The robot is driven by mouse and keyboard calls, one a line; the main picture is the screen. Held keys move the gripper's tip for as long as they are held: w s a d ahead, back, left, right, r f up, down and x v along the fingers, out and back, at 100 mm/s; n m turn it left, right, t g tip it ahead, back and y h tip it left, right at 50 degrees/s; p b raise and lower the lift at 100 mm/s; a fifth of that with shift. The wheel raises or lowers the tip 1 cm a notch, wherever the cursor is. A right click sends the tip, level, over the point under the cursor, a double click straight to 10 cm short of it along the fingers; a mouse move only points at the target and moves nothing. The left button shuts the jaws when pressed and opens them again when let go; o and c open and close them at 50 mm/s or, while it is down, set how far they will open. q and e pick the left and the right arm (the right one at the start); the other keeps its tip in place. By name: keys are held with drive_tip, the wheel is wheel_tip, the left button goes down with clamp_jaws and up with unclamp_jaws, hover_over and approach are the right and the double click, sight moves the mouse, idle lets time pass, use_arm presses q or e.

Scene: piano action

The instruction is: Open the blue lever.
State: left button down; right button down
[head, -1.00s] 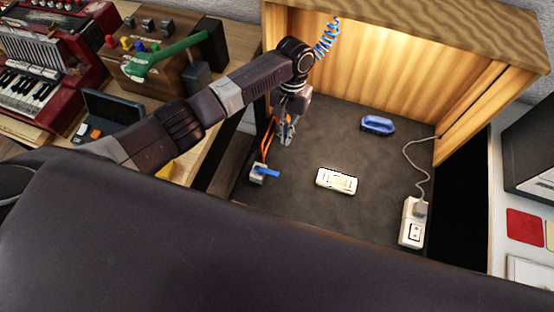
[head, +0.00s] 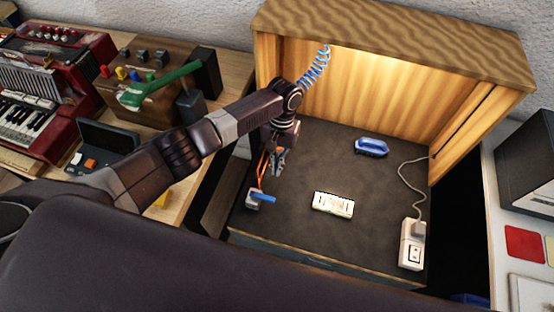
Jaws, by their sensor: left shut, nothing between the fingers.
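The blue lever (head: 264,197) is a small blue bar on a light grey fitting at the left front of a dark surface. It points to the right. My left gripper (head: 278,170) hangs just behind and slightly right of the lever, with its fingers pointing down. The gripper is shut with nothing between its fingers. A small gap shows between it and the lever in the picture; its height above the surface is hard to tell. My right gripper is out of view.
An orange cable (head: 261,168) runs beside the lever. A white switch panel (head: 333,204), a blue handle (head: 371,147) and a white socket strip (head: 411,245) with a cord are on the dark surface (head: 310,243). A wooden hood (head: 390,85) stands behind. Bare surface lies between them.

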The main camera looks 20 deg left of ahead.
sight(262, 196)
use_arm(q)
drive_tip(key=x, duration=0.4)
drive_tip(key=s+p, duration=0.1)
drive_tip(key=s, duration=0.2)
drive_tip(key=shift+a+r+p, duration=0.1)
drive_tip(key=shift+a+p, duration=0.05)
drive_tip(key=shift+p, duration=0.2)
drive_tip(key=shift+s, duration=0.5)
